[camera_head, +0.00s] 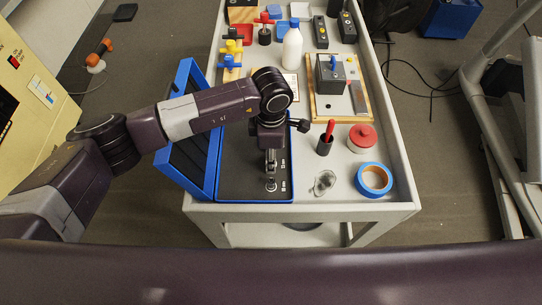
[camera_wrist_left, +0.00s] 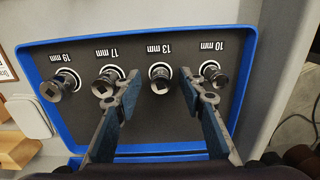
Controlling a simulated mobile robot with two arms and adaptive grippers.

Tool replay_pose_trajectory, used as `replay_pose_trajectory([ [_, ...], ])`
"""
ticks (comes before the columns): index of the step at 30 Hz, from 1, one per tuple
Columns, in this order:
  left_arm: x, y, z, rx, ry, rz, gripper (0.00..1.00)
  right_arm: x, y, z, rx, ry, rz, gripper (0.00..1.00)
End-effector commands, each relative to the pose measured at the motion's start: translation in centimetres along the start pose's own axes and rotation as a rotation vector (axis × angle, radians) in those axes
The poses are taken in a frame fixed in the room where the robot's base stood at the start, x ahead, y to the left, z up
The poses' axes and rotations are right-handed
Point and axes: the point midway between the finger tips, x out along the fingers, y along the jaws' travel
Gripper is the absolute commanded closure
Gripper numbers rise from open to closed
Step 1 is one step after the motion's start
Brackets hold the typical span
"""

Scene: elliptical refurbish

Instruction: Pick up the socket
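Several metal sockets stand in a row in a black-lined blue case. In the left wrist view, their labels appear upside down: the 10 mm socket (camera_wrist_left: 210,72), 13 mm socket (camera_wrist_left: 160,77), 17 mm socket (camera_wrist_left: 106,82) and 19 mm socket (camera_wrist_left: 62,85). My left gripper (camera_wrist_left: 159,88) is open, its fingertips on either side of the 13 mm socket with gaps showing. In the head view, my left gripper (camera_head: 271,168) points down over the case (camera_head: 235,196); one socket (camera_head: 271,186) shows below it, the others hidden. My right gripper is not in view.
The case's blue lid (camera_head: 190,135) stands open at left. On the white cart (camera_head: 330,208) are a red-handled tool in a black holder (camera_head: 325,140), a red-lidded jar (camera_head: 362,138), blue tape (camera_head: 373,180), a clear glass item (camera_head: 324,182) and a white bottle (camera_head: 292,48).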

Motion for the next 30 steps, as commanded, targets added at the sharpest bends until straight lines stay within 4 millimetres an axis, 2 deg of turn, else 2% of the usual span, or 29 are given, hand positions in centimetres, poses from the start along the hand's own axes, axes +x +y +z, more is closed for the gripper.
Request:
replay_pose_trajectory([
  [6,0.09,0.00,0.03,0.001,0.000,0.000,0.64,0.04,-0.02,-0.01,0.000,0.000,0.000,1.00],
  [16,0.05,0.01,0.04,0.001,-0.001,0.001,1.00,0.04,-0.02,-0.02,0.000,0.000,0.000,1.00],
  [30,-0.53,0.09,0.09,0.001,-0.002,0.002,1.00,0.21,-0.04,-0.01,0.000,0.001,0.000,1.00],
])
